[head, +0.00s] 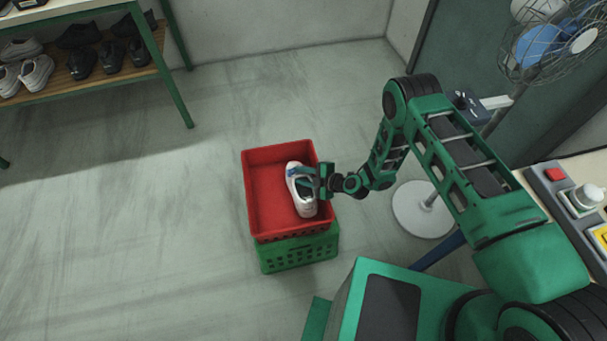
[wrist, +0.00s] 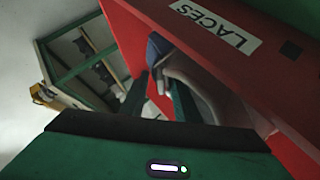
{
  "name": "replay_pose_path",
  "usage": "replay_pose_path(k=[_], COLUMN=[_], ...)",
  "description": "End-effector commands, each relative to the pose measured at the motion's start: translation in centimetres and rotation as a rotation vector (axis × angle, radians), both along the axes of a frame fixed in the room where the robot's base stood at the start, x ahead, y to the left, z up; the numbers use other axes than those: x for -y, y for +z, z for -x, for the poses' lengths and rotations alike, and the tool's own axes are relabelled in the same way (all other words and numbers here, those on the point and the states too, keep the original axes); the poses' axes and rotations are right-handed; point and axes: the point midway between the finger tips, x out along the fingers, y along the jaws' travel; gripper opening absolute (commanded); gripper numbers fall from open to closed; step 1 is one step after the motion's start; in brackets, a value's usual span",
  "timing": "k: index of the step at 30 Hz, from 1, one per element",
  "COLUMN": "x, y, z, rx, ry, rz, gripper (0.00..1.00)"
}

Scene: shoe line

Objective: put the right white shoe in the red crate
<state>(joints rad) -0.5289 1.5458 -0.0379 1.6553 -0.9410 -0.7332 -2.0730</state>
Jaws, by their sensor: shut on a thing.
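A white shoe (head: 302,192) with a blue patch is at the right side of the red crate (head: 248,200), over or inside its opening; I cannot tell whether it touches the crate floor. My gripper (head: 308,180) is shut on the shoe, reaching in from the right. In the wrist view the two dark fingers (wrist: 160,98) close around the pale shoe (wrist: 205,85), next to the red crate wall (wrist: 240,60) with a label reading LACES. The fingers hide part of the shoe.
The red crate stands on a green crate (head: 298,252) on the floor. A shoe rack (head: 90,78) with white and dark shoes is at the upper left. A fan (head: 548,45) on a round base (head: 420,212) stands at the right. The floor at left is clear.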

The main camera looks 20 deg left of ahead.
Motion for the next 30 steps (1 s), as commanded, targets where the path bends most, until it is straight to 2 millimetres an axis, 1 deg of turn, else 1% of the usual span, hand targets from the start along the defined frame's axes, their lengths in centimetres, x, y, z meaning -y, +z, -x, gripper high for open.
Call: replay_pose_path(k=[1, 10, 11, 12, 13, 23, 26, 30], x=[0.6, 0.8, 0.8, 0.8, 0.9, 0.9, 1.6, 3.3], y=[-1.1, -1.4, -1.4, -1.4, -1.4, -1.1, -0.6, 0.6], z=[0.4, 0.6, 0.6, 0.6, 0.6, 0.3, 0.5, 1.0], rx=[-0.005, -0.008, -0.008, -0.008, -0.008, -0.002, -0.003, -0.006], ry=[0.005, 0.007, 0.007, 0.006, 0.006, 0.004, 0.004, 0.002], rz=[0.021, 0.025, 0.025, 0.026, 0.026, 0.023, 0.022, 0.021], gripper=[0.00, 0.00, 0.33, 0.43, 0.50, 0.51, 0.51, 0.51])
